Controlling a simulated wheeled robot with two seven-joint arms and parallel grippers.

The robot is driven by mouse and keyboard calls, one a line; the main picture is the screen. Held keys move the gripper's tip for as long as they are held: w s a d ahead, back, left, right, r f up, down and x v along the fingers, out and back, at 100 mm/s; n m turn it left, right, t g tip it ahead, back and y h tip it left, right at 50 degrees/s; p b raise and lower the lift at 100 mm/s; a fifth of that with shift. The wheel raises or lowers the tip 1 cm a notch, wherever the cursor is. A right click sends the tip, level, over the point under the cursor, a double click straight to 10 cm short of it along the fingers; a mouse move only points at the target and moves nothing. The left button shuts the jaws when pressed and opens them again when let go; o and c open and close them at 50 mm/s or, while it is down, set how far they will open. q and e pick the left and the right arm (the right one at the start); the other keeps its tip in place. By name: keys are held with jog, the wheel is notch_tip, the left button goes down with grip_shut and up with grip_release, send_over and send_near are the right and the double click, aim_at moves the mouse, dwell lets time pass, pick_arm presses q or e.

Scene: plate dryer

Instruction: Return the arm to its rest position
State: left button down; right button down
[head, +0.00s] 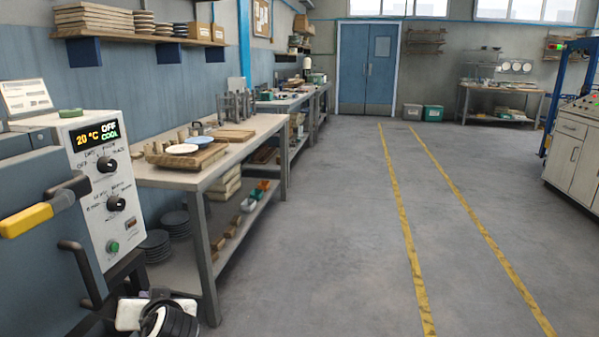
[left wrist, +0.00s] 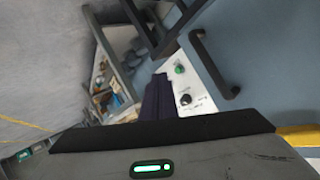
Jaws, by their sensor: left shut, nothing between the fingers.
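The plate dryer stands at the left in the head view, with a white control panel (head: 107,190) reading 20 °C, OFF and COOL. Its blue-grey front (head: 40,255) carries a yellow-gripped lever (head: 38,216) and a black handle (head: 80,275). Part of my left arm shows at the bottom of the head view, beside the dryer; its fingers cannot be made out there. In the left wrist view the dark fingers of my left gripper (left wrist: 158,96) are together and empty. The dryer's panel (left wrist: 190,75) and black handle (left wrist: 212,65) show beyond them, apart from the fingers. My right gripper is out of view.
A workbench (head: 262,125) with boards and a plate stands just beyond the dryer, with dark plates (head: 155,245) on its lower shelf. Open grey floor (head: 330,230) with yellow lines lies to the right. A control cabinet (head: 573,155) stands at the far right.

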pick_arm(q)
jog(key=s+d+f+m+h+p, duration=0.1)
jog(key=s+d+f+m+h, duration=0.15)
jog(key=f, duration=0.25)
jog(key=s+d+f+m+h, duration=0.1)
jog(key=s+d+f, duration=0.1)
jog(key=s+f, duration=0.3)
jog(key=s+d+f+h+p, duration=0.1)
jog(key=s+d+f+h, duration=0.1)
jog(key=s, duration=0.6)
jog(key=s+d+f+m+h+p, duration=0.1)
jog(key=s+d+f+h, duration=0.2)
jog(key=s+d, duration=0.3)
jog(key=s+d+f+m+g+h+p, duration=0.1)
jog(key=s+d+f, duration=0.3)
jog(key=s, duration=0.5)
jog(key=shift+s+d+f+h, duration=0.25)
jog(key=shift+s+f+h, duration=0.15)
jog(key=shift+h, duration=0.35)
